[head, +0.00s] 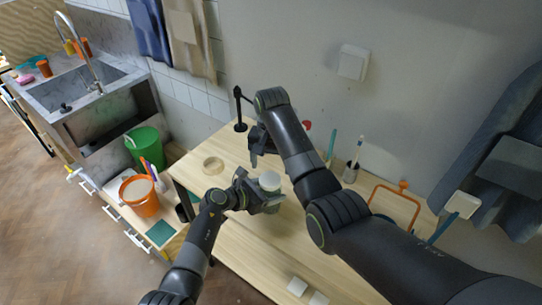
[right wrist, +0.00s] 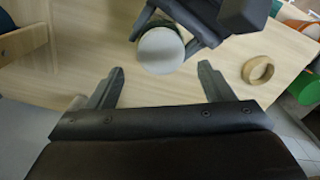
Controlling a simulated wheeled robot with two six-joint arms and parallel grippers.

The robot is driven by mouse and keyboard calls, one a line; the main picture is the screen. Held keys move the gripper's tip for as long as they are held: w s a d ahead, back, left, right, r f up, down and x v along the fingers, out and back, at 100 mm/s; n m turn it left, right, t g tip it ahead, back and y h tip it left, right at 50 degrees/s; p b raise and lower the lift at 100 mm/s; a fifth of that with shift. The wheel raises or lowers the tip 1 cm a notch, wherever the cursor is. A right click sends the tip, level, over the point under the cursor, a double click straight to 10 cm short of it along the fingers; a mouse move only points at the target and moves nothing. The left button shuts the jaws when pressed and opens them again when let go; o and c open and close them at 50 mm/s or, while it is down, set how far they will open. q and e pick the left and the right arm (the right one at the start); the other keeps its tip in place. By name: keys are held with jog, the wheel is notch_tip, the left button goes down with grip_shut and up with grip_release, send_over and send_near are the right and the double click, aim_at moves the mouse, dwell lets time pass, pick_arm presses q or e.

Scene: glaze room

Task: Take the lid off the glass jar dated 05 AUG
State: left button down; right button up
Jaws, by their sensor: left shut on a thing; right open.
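A jar with a round pale lid (head: 269,180) stands upright on the wooden table. My left gripper (head: 262,200) is shut on the jar's body, below the lid. In the right wrist view the lid (right wrist: 160,50) shows from above as a pale disc, with the fingers of my left gripper around the jar under it. My right gripper (head: 258,157) is open and empty, above the table behind the jar. Its two fingers (right wrist: 160,84) are spread wide in the right wrist view, with the lid ahead of them, apart. No date is readable on the jar.
A cup with a brush (head: 350,172) and an orange-framed item (head: 394,203) are at the right. An orange bucket (head: 139,196) stands at the left. The table front is mostly clear.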

aim_at(271, 178)
pick_arm(q)
jog(key=shift+w+r, duration=0.1)
jog(key=shift+r, duration=0.05)
pick_arm(e)
jog(key=shift+f, duration=2.6)
jog(key=c, duration=1)
jog(key=shift+n, duration=0.9)
jog(key=shift+r, duration=0.1)
jog(key=shift+r, duration=1.05)
